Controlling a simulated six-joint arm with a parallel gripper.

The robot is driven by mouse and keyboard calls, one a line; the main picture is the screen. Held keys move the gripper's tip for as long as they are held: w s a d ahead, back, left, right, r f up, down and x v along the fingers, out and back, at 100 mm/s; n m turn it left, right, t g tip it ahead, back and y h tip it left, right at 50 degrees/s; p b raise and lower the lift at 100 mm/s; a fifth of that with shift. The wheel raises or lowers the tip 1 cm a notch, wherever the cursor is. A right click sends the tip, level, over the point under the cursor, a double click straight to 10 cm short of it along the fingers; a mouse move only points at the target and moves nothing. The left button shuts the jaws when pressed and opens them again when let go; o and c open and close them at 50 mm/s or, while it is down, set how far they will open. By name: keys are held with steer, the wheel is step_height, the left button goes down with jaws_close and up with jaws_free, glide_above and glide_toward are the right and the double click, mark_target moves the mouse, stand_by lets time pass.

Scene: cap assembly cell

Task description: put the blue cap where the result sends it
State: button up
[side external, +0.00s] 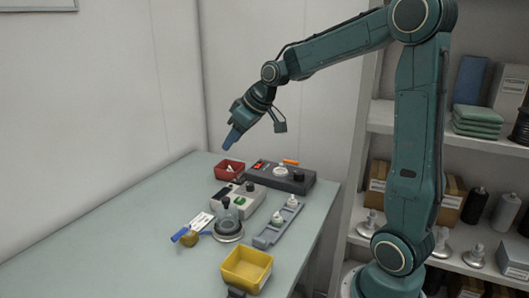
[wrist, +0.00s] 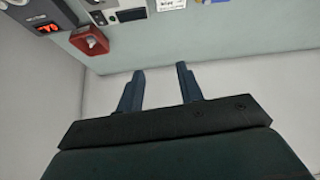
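My gripper (side external: 230,143) is raised above the far end of the table. Its two blue fingers (wrist: 160,78) are apart with nothing between them. I cannot make out a blue cap for certain. A dark domed part (side external: 226,214) stands upright on a round metal base near the table's middle. A light grey box (side external: 247,210) beside it shows a small green light. A yellow bin (side external: 247,284) at the front looks empty.
A grey rack (side external: 266,240) holds small pale-topped parts. A label card, a blue item (side external: 180,234) and a yellowish knob lie left of the base. The table's left side (side external: 110,240) is clear.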

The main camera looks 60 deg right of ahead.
steer(key=s+a, duration=0.6)
steer(key=s, duration=0.6)
steer(key=s+a+m+g, duration=0.1)
steer(key=s+a, duration=0.5)
steer(key=s, duration=0.6)
steer(key=shift+s+a+r, duration=0.15)
steer(key=shift+s+a, duration=0.05)
steer(key=shift+a, duration=0.05)
